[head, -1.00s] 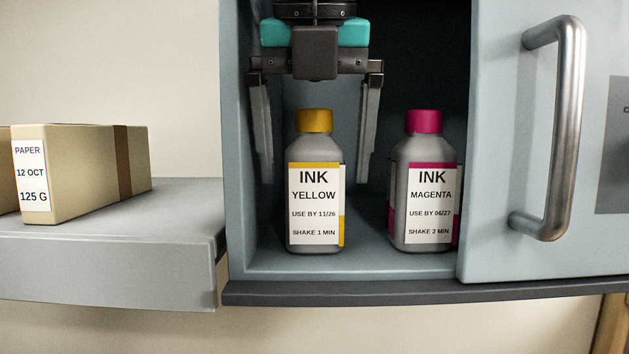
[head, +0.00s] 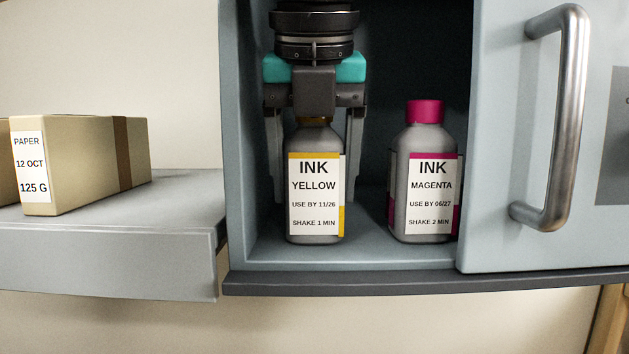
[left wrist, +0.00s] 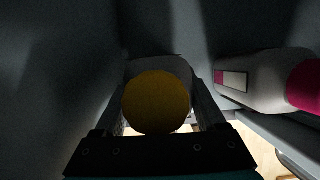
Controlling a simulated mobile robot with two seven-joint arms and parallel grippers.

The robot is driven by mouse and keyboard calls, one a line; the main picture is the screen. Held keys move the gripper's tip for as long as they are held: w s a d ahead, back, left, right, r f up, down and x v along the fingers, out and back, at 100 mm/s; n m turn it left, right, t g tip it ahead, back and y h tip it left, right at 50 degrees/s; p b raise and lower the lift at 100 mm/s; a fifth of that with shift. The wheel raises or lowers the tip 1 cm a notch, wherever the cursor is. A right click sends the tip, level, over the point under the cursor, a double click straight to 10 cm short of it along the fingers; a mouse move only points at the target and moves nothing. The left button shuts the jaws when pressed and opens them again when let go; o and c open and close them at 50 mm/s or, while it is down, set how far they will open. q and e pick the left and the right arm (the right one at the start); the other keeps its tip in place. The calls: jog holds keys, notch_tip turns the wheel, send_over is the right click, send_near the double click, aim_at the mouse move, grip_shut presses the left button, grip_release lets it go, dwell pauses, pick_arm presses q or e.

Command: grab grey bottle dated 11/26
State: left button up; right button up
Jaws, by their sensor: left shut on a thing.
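The grey bottle with the yellow label (head: 313,190) stands upright in the cabinet; its label reads "INK YELLOW, USE BY 11/26, SHAKE 1 MIN". My left gripper (head: 314,155) has come down over it from above, with one finger on each side, and is shut on it. The palm hides most of its yellow cap in the head view. In the left wrist view the yellow cap (left wrist: 156,102) lies between the fingers. The right gripper is not in view.
A grey bottle with a magenta cap (head: 424,180), labelled "USE BY 06/27", stands just to the right. The cabinet's left wall (head: 238,150) is close on the left. A door with a metal handle (head: 566,120) covers the right. Paper boxes (head: 85,165) sit on a shelf outside.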

pick_arm(q)
grip_shut()
jog(key=shift+r, duration=0.1)
jog(key=shift+r, duration=0.1)
dwell(0.3)
